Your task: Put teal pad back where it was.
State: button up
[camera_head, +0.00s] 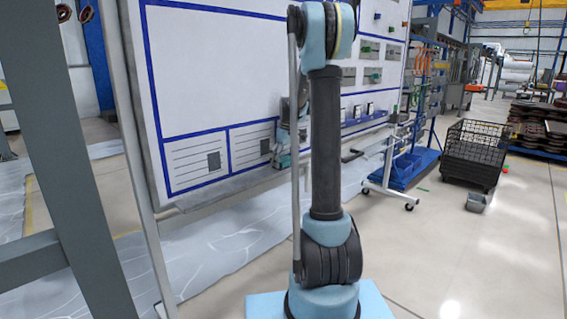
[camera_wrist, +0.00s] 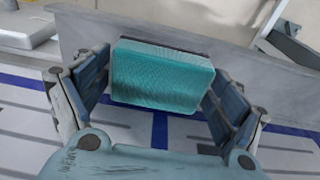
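The teal pad (camera_wrist: 160,75) is a block with a ribbed teal face and a dark strip along its far edge. It fills the gap between the two fingers of my gripper (camera_wrist: 163,85), with a finger against each side, so my gripper looks shut on it. Behind the pad in the wrist view is the grey ledge (camera_wrist: 225,52) of the whiteboard. I cannot tell whether the pad touches the ledge. In the head view my gripper end is mostly hidden behind my arm, near the lower part of the whiteboard (camera_head: 220,75), and I cannot make out the pad.
The whiteboard's ledge (camera_head: 215,192) runs along its lower edge, above pale floor sheeting. A white wheeled stand (camera_head: 388,188) and a black mesh crate (camera_head: 476,152) stand to the right. A grey post (camera_head: 60,150) is close at the left. Open floor lies at the front right.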

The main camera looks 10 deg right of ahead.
aim_at(287, 159)
jog(key=shift+r, duration=0.1)
dwell(0.3)
notch_tip(287, 159, up, 11)
jog(key=s, duration=0.1)
jog(key=s+m, duration=0.2)
jog(key=s, duration=1.1)
jog(key=s+f+m, duration=0.1)
jog(key=s+f, duration=0.4)
jog(key=s, duration=0.5)
jog(key=s+f+m, duration=0.2)
jog(key=s+f, duration=0.4)
jog(key=s, duration=0.4)
jog(key=s+f+m+t, duration=0.1)
jog(key=s+f+m, duration=0.1)
jog(key=s+f, duration=0.4)
jog(key=s, duration=0.4)
jog(key=shift+a+f+h, duration=0.15)
jog(key=shift+f+h, duration=0.05)
jog(key=shift+h, duration=0.2)
jog(key=shift+w+f, duration=0.2)
jog(key=shift+w, duration=0.2)
